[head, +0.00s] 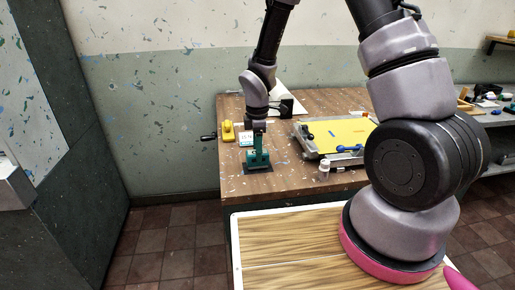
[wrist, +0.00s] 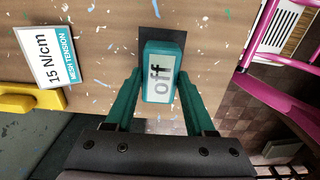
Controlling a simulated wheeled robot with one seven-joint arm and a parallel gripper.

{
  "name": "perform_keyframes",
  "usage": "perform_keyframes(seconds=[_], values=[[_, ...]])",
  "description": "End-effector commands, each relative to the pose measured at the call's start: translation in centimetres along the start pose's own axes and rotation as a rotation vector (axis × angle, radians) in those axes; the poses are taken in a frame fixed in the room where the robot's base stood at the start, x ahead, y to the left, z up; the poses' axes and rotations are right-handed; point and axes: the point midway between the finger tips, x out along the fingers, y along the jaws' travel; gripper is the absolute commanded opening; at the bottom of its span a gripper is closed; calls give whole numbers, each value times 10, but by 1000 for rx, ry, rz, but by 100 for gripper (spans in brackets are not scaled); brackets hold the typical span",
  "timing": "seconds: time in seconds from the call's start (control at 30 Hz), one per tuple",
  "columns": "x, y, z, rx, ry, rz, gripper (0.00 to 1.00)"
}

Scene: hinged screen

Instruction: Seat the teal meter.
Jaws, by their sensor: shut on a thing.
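The teal meter (wrist: 160,72) is a small block with a pale display reading "off". In the wrist view it sits between the fingertips of my gripper (wrist: 160,92), which is shut on it. In the head view my gripper (head: 258,152) points down at the near left of the wooden table, with the meter (head: 258,161) low at its tips. A dark square pad (wrist: 149,33) shows just past and partly under the meter. The pad also shows in the head view (head: 258,169). I cannot tell whether the meter touches the pad.
A card (wrist: 45,55) reading "15 N/cm mesh tension" and a yellow part (wrist: 28,101) lie to the left. A hinged frame with a yellow panel (head: 340,135) and blue-handled tool (head: 348,148) stands to the right. A white jar (head: 324,169) is near the front edge.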

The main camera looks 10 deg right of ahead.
Motion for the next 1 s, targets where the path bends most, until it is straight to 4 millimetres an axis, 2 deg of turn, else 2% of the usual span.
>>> perform_keyframes(seconds=[0.27, 0.3, 0.37, 0.67, 0.77, 0.87, 1.0], values=[[5, 0, 0, -1, 0, 1, 0], [5, 0, 0, 0, 0, 1, 70], [5, 0, 0, 0, 0, 1, 89], [4, 0, 0, 0, 0, 0, 89], [-2, 1, 0, 0, 1, 2, 89], [-16, 1, 0, 0, 2, 4, 89], [-45, 2, 0, 0, 2, 6, 89]])
